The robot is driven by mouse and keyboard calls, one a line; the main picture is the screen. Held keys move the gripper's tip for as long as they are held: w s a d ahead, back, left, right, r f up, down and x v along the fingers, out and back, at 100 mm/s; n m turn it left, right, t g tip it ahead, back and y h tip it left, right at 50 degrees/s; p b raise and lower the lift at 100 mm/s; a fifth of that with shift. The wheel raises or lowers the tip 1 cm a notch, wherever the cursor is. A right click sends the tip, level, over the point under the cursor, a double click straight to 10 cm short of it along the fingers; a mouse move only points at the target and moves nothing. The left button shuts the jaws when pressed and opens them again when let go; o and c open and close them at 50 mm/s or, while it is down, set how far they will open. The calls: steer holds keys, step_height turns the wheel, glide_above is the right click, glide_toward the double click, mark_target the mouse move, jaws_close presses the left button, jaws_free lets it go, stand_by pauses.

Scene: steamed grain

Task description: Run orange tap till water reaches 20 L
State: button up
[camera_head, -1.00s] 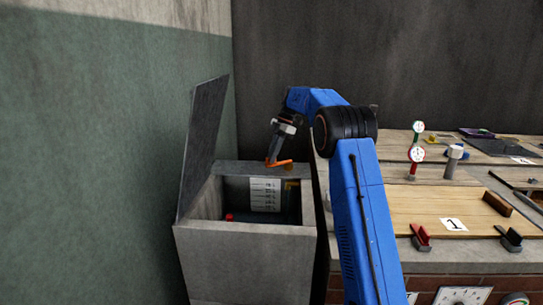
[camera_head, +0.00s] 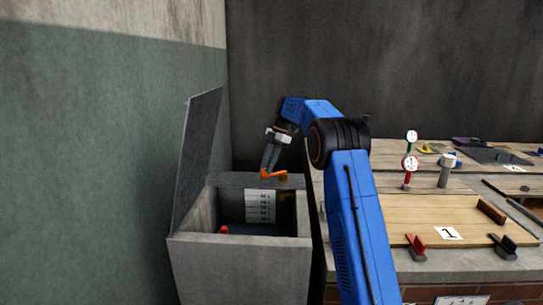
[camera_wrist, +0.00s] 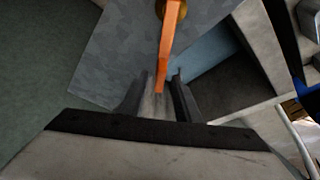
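The orange tap lever (camera_head: 274,176) is at the back rim of the open grey tank (camera_head: 240,262). My gripper (camera_head: 265,171) is at the lever's left end, pointing down. In the wrist view the lever (camera_wrist: 168,45) runs down to between my two fingertips (camera_wrist: 160,88). A gap shows on both sides of its tip, so the gripper looks open around or just above it. A white marked scale plate (camera_head: 260,206) is on the tank's inner back wall; its figures are too small to read. A red float (camera_head: 225,229) sits low inside, by bluish water (camera_head: 256,230). No water stream is visible.
The tank's lid (camera_head: 197,160) stands open on the left, near the green wall.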

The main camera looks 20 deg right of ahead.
mark_target(277, 173)
steer(key=v, duration=1.1)
steer(key=shift+d+r, duration=0.1)
steer(key=shift+r, duration=0.05)
stand_by(6.8)
